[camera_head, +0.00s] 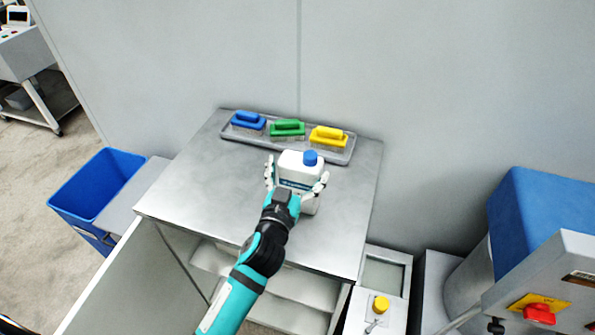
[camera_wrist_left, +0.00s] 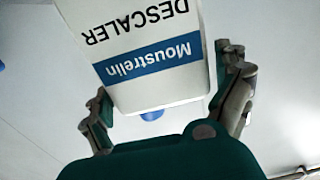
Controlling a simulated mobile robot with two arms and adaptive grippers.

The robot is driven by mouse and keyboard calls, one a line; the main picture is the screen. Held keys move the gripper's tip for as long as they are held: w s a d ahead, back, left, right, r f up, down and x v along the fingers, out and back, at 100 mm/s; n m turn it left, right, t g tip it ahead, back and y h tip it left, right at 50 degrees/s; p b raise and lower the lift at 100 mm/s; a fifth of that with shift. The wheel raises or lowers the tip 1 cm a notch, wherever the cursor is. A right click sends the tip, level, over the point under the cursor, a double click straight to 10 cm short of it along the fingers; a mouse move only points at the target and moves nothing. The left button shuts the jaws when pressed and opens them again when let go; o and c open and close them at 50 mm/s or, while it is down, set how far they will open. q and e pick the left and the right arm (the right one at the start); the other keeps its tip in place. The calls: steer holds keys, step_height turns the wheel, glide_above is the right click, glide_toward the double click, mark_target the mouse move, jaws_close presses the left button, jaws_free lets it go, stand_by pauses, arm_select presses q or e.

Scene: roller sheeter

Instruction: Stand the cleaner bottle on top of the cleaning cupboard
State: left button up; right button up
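The white cleaner bottle (camera_head: 300,166) with a blue cap (camera_head: 310,157) appears upright on the grey top of the cleaning cupboard (camera_head: 235,195). In the left wrist view the bottle (camera_wrist_left: 150,85) shows its label, upside down, with "DESCALER" and a blue "Moustrelin" band. My left gripper (camera_head: 296,178) has a finger on either side of the bottle. A gap shows beside at least one finger, so it looks open around the bottle. The bottle's base is partly hidden by the gripper. My right gripper is not in view.
A grey tray (camera_head: 340,156) with blue, green and yellow brushes lies along the cupboard's back edge. The cupboard's door (camera_head: 120,285) stands open at the front left. A blue bin (camera_head: 95,185) is at left. The top's right side is clear.

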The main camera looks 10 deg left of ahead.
arm_select(q)
steer(key=shift+r, duration=0.15)
steer(key=shift+r, duration=0.2)
steer(key=s+b, duration=0.3)
steer(key=s, duration=0.9)
steer(key=shift+a, duration=0.35)
steer(key=shift+f, duration=0.1)
